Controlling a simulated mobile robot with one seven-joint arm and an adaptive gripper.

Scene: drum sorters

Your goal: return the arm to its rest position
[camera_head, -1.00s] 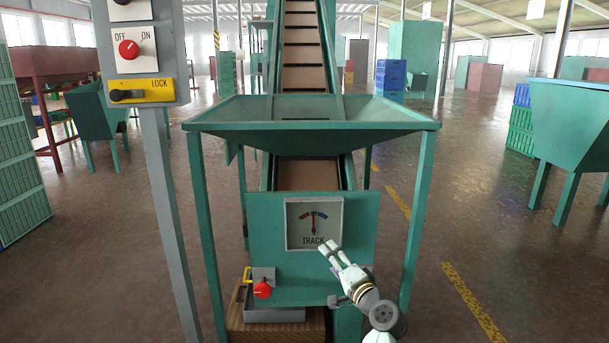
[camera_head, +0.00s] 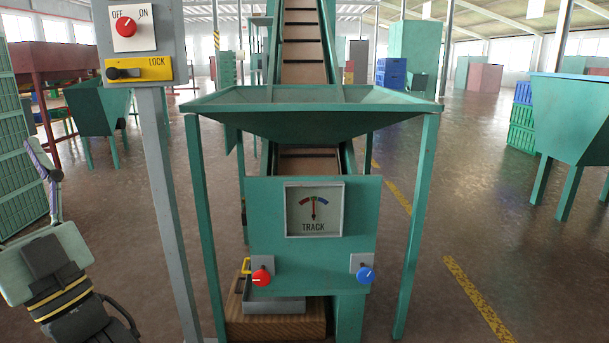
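My gripper (camera_head: 39,160) is at the left edge, pointing up and close to the camera. A slim finger part with a purple section shows above the grey and black wrist body (camera_head: 50,265) with yellow bands. It is seen edge-on, so whether it is open or shut is unclear, and nothing held is visible. It is well left of the green sorter panel (camera_head: 262,225), clear of it. The panel bears a TRACK dial (camera_head: 314,210) with its needle roughly upright, a red knob (camera_head: 261,277) and a blue knob (camera_head: 365,275).
A switch box (camera_head: 143,40) with a red ON/OFF knob and yellow LOCK plate stands on a grey post (camera_head: 166,200), right of my gripper. Stacked green crates (camera_head: 22,175) are close behind my gripper. The green hopper (camera_head: 310,118) stands centre.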

